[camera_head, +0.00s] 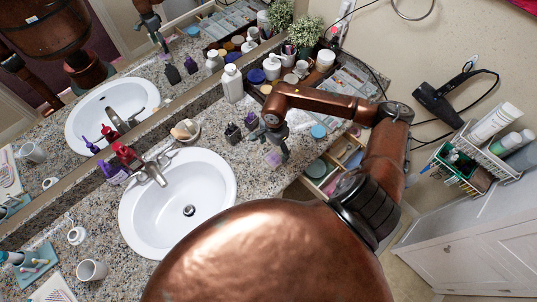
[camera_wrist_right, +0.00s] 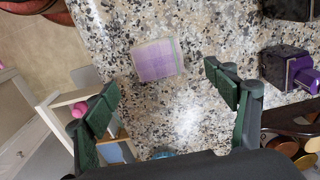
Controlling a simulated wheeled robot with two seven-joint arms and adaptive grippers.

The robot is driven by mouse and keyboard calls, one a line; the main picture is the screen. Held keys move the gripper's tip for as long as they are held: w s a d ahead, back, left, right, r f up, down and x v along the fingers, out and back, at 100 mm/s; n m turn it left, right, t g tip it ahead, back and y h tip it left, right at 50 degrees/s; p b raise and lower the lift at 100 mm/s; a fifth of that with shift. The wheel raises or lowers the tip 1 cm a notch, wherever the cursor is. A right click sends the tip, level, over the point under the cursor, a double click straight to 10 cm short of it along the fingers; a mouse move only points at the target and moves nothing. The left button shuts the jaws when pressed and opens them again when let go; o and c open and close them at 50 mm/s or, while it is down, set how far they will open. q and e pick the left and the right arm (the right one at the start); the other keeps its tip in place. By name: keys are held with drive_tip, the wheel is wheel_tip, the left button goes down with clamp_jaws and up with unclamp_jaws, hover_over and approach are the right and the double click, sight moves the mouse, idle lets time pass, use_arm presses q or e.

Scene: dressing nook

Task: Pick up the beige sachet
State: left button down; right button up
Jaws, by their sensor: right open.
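A flat square sachet (camera_wrist_right: 158,60), lilac with a paler beige edge, lies on the speckled stone counter. It also shows in the head view (camera_head: 273,158), just below my right gripper. My right gripper (camera_wrist_right: 165,98) is open and empty. In the wrist view its two dark green fingers stand wide apart, with the sachet beyond the fingertips and roughly between them, nearer the left finger. I see no clearly all-beige sachet. My left gripper is not in view.
A dark bottle with a purple top (camera_wrist_right: 289,70) stands right of the fingers. An open drawer (camera_head: 318,175) is below the counter edge. A white sink (camera_head: 150,215) lies to the left. Bottles and jars (camera_head: 272,67) crowd the back; a hair dryer (camera_head: 437,105) hangs right.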

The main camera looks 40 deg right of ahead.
sight(273, 159)
drive_tip(key=shift+s+f, duration=0.2)
drive_tip(key=shift+f, duration=0.7)
wheel_tip(273, 159, down, 4)
drive_tip(key=shift+a+f, duration=0.15)
drive_tip(key=shift+f, duration=0.05)
drive_tip(key=shift+w+f, duration=0.1)
drive_tip(key=shift+f, duration=0.05)
drive_tip(key=c, duration=1)
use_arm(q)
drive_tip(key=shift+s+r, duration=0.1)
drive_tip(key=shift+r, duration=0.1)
